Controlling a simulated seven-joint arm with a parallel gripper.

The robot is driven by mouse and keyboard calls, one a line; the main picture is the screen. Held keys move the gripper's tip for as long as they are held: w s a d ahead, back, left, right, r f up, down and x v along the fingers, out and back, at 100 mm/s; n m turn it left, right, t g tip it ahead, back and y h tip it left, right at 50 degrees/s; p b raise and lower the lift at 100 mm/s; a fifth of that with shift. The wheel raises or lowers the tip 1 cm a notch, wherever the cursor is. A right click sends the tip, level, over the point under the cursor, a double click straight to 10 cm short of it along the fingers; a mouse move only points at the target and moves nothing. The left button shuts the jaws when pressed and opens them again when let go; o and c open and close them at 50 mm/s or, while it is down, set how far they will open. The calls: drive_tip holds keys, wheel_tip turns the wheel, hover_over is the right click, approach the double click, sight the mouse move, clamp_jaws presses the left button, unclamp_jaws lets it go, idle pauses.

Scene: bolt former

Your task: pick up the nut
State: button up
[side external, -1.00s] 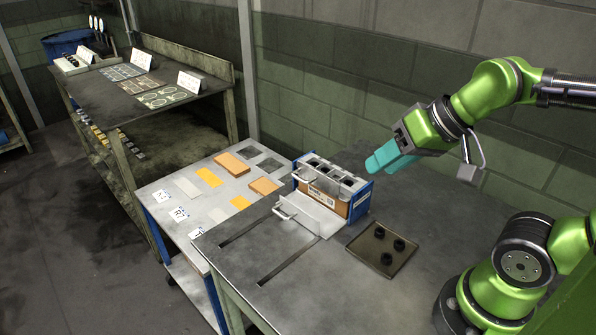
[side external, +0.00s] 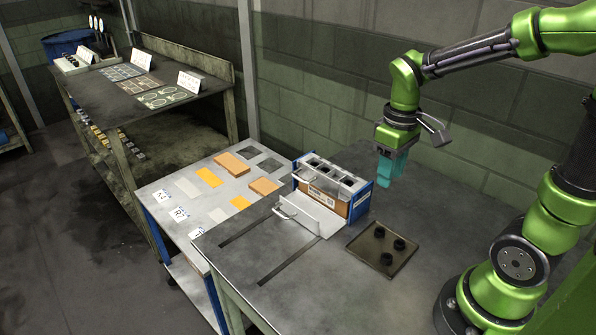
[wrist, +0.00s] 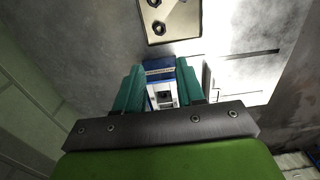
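Three black nuts (side external: 399,244) lie apart on a shallow square tray (side external: 364,246) on the table. Two nuts (wrist: 159,28) show at the top of the wrist view on the tray (wrist: 178,32). My gripper (side external: 390,178) has teal fingers pointing down and is above the table, behind the tray and right of the blue-ended bin rack. In the wrist view, the fingers (wrist: 158,80) are apart with nothing held between them. The blue and white end of the rack shows beyond the gap.
The bin rack (side external: 362,202) with several compartments stands left of my gripper, with a metal handled plate (side external: 312,217) in front. A side cart (side external: 188,218) holds orange and grey pieces. The table right of the tray is clear. A wall is behind.

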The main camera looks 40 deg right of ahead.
sight(379, 230)
wheel_tip(379, 230, down, 16)
drive_tip(key=shift+s+r, duration=0.1)
idle(0.5)
drive_tip(key=shift+c, duration=0.4)
clamp_jaws()
